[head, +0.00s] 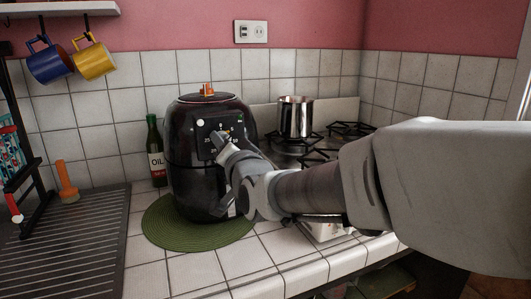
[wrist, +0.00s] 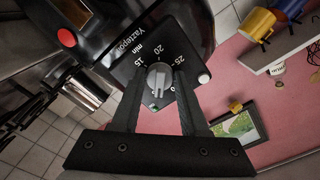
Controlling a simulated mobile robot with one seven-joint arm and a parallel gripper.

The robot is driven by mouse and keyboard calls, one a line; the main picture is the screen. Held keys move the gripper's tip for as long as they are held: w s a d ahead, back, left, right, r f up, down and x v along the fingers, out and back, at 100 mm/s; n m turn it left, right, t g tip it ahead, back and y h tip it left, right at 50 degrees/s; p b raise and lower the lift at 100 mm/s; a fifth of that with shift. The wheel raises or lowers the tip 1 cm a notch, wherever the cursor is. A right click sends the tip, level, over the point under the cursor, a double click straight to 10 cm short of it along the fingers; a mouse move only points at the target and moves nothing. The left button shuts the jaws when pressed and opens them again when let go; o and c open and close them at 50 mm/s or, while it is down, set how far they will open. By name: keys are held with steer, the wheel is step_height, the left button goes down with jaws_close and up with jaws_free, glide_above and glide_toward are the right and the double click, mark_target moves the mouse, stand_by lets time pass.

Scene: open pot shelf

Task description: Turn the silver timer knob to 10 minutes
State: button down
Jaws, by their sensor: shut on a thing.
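The silver timer knob (wrist: 159,77) sits on the dark dial panel of a black air fryer (head: 186,178). In the wrist view, the dial shows "min" and the numbers 15, 20 and 25 beyond the knob. Lower marks are partly covered by my fingers. My gripper (wrist: 160,82) is shut on the knob, with one dark finger on each side. I cannot tell which number the knob points to. In the head view, my gripper (head: 222,147) reaches the panel from the right and hides most of the knob.
The fryer stands on a round green mat (head: 160,229). A dark oil bottle (head: 156,150) is close on its left. A metal pot (head: 295,118) stands on the stove behind my arm. A ribbed drainboard (head: 75,250) lies left. Blue and yellow mugs (head: 95,60) hang above.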

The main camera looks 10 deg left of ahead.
steer(key=m+b, duration=0.2)
steer(key=m, duration=0.1)
steer(key=shift+m, duration=0.4)
steer(key=m+b, duration=0.1)
steer(key=m, duration=0.2)
steer(key=shift+m+b, duration=0.3)
steer(key=shift+b, duration=0.05)
steer(key=m+b, duration=0.2)
steer(key=m, duration=0.3)
steer(key=shift+r, duration=0.2)
steer(key=shift+c, duration=2.2)
jaws_free()
steer(key=shift+a, duration=0.1)
steer(key=shift+m, duration=0.3)
steer(key=p+v, duration=0.2)
steer(key=v, duration=1.5)
steer(key=shift+d, duration=0.25)
